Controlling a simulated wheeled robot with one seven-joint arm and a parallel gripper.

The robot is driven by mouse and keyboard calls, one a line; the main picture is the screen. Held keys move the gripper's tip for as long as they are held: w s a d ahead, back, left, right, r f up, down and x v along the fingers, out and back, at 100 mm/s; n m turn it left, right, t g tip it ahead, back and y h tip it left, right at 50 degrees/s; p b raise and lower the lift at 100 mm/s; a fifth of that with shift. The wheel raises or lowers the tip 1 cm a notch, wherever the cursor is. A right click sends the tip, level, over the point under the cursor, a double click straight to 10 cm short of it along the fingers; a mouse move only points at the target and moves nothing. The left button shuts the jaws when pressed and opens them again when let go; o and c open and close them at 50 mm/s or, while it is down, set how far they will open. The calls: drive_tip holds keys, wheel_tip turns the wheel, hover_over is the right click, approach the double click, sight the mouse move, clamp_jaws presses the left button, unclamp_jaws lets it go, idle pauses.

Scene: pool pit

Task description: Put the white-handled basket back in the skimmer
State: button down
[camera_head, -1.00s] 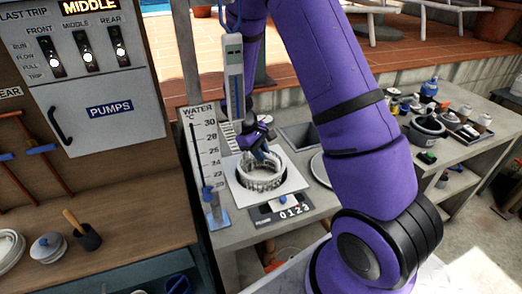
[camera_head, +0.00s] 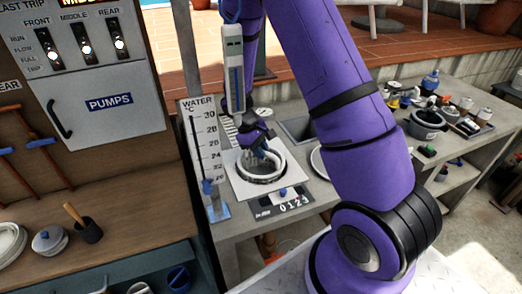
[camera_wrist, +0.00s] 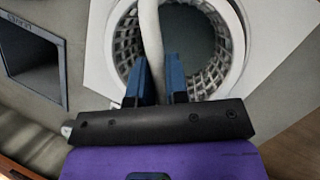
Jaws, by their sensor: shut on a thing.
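The basket (camera_wrist: 213,69) has pale lattice walls, a round rim and a white handle (camera_wrist: 151,30). In the wrist view the handle rises between the blue fingers of my gripper (camera_wrist: 157,78), which is shut on it. In the head view my gripper (camera_head: 262,150) is over the round opening of the skimmer, which has a square white plate (camera_head: 245,190) on the grey counter. The basket sits low at the opening, its walls mostly hidden there. Whether it rests on its seat I cannot tell.
A dark square recess (camera_wrist: 32,62) lies beside the plate. The water thermometer board (camera_head: 200,150) stands close at the left, and a counter display (camera_head: 283,203) is in front. A dark pot (camera_head: 427,122) and several bottles are farther right.

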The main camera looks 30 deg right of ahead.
hover_over(263, 173)
drive_tip(key=s+a, duration=0.2)
drive_tip(key=shift+f, duration=2.75)
drive_tip(key=shift+w, duration=0.1)
drive_tip(key=shift+f, duration=0.1)
drive_tip(key=shift+s+d+f, duration=0.1)
drive_tip(key=shift+s+f, duration=0.05)
drive_tip(key=shift+f, duration=1.05)
drive_tip(key=shift+s+d+f, duration=0.1)
drive_tip(key=shift+f, duration=1.05)
drive_tip(key=c, duration=0.9)
unclamp_jaws()
drive_tip(key=shift+f, duration=0.1)
